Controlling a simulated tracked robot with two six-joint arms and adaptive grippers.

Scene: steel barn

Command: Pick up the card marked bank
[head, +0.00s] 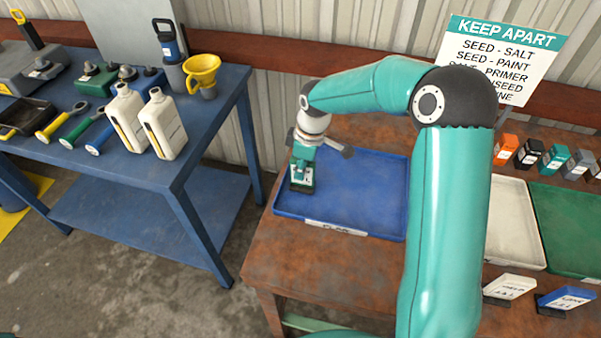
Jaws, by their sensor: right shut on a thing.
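My right gripper (303,160) points down over the left end of the blue tray (372,190) on the rusty-brown table. It is shut on a small green piece with a dark lower edge (302,183), mostly hidden by the fingers. I cannot read any marking on it, nor tell if it touches the tray floor. A white card (510,287) and a blue card (566,298), each on a dark base, stand at the front right of the table. Their lettering is too small to read. My left gripper is not in view.
A white tray (520,235) and a green tray (570,225) lie to the right. Several small coloured packs, one orange (507,148), stand behind them. A KEEP APART sign (500,60) stands at the back. A blue bench (200,150) with bottles and tools is left.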

